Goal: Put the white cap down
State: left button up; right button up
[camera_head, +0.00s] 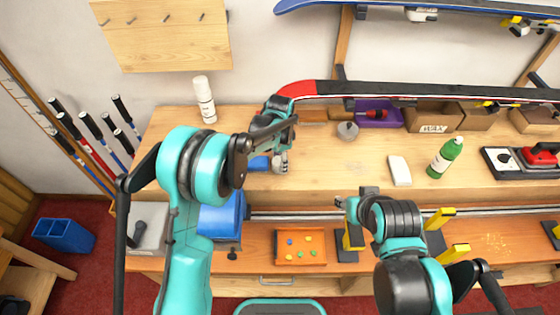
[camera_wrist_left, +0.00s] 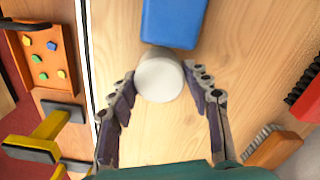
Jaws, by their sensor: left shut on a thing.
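The white cap (camera_wrist_left: 159,77) is a round, pale piece between the two fingers of my left gripper (camera_wrist_left: 163,88) in the left wrist view. The fingers are shut on its sides. In the head view my left gripper (camera_head: 281,162) is over the upper wooden bench (camera_head: 320,175), and its fingers mostly hide the cap. I cannot tell whether the cap touches the bench top. My right gripper (camera_head: 345,202) is near the bench's front edge, partly hidden by its own arm; its fingers are too small to read.
A blue block (camera_wrist_left: 174,20) lies right by the cap. A wooden-backed brush (camera_wrist_left: 272,146) is at the wrist view's lower right. A white block (camera_head: 400,170) and a green bottle (camera_head: 445,158) stand to the right. Bare bench lies between the left gripper and the white block.

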pick_arm(q)
jog(key=o, duration=0.8)
jog(key=shift+f, duration=0.1)
jog(key=shift+c, duration=0.2)
